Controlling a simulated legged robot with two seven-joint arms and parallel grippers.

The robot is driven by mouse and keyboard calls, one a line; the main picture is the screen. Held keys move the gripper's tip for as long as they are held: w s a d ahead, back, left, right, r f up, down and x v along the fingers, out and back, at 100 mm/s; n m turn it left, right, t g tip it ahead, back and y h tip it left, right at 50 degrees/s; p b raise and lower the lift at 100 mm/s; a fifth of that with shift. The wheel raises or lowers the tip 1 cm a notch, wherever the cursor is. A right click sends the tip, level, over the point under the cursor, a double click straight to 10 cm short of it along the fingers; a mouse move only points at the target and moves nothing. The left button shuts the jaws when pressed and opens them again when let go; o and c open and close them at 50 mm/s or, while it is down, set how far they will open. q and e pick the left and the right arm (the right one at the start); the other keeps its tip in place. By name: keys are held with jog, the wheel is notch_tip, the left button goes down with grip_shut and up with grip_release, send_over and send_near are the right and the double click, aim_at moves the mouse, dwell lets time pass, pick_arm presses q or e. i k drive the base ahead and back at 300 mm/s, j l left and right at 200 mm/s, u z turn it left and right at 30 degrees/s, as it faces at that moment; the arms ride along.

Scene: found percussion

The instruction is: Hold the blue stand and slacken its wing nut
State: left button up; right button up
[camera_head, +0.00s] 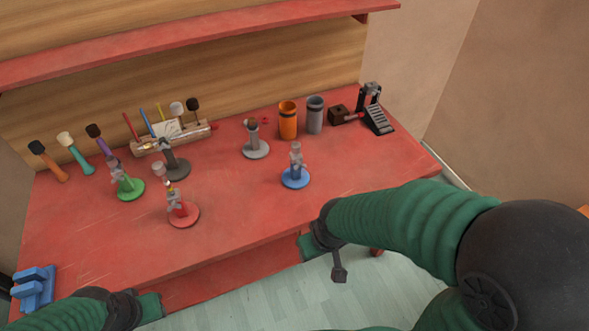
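The blue stand (295,178) stands upright on the red table, right of the middle. It has a round blue base and a short grey post with a grey clamp at its top. Its wing nut is too small to make out. My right gripper (305,247) is at the table's front edge, below and apart from the blue stand. My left gripper (152,307) is low at the left, in front of the table and far from the stand. Neither gripper touches the stand, and I cannot see whether their fingers are open or shut.
A red stand (184,215), a green stand (130,190) and grey stands stand to the left. An orange cup (288,120), a grey cup (314,115) and a pedal (374,112) stand behind. A blue block-like object (34,288) lies front left. The table before the blue stand is clear.

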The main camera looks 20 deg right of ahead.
aim_at(299, 164)
jog(key=l, duration=1.45)
